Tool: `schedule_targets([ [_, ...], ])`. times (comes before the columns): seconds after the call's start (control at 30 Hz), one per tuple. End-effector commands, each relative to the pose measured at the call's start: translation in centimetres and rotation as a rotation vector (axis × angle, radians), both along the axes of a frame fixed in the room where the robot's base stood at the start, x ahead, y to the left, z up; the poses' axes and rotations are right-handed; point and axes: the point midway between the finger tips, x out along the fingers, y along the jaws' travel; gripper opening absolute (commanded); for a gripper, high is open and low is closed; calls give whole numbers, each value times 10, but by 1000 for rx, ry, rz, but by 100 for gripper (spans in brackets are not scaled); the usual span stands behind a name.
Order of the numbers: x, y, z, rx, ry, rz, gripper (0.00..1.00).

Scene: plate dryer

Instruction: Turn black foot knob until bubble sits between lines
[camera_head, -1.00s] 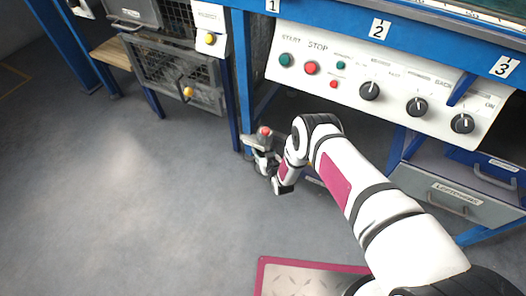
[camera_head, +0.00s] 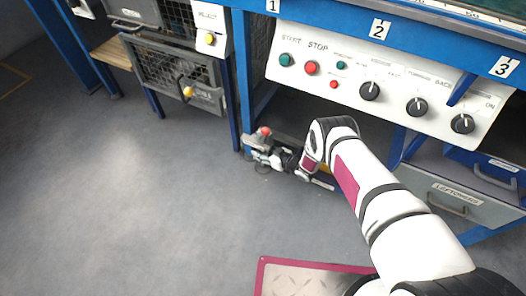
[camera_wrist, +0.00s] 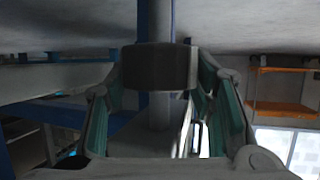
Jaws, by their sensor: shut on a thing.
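The black foot knob (camera_wrist: 158,66) is a dark, wide cylinder in the middle of the wrist view, on a grey post by a blue leg. My gripper (camera_wrist: 160,85) has its green-padded fingers on either side of the knob and is shut on it. In the head view my gripper (camera_head: 262,154) is low by the foot of the blue table leg, small and hard to make out. The knob cannot be told apart there. I cannot make out the bubble or its lines in either view.
A blue table leg (camera_head: 245,85) stands right behind my gripper. A white control panel (camera_head: 385,80) with buttons and dials hangs above my arm. A mesh-fronted bin (camera_head: 175,70) is at the left. The grey floor (camera_head: 130,200) in front is clear.

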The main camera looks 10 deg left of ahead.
Motion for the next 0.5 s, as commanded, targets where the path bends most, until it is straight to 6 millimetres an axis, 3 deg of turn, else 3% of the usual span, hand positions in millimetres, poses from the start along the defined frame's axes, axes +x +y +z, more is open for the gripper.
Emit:
schedule_targets([
  [0.4, 0, -2, -1, -4, 1, 7, 22],
  [0.43, 0, -2, -1, -4, 2, 7, 54],
  [0.5, 0, -2, -1, -4, 2, 7, 70],
])
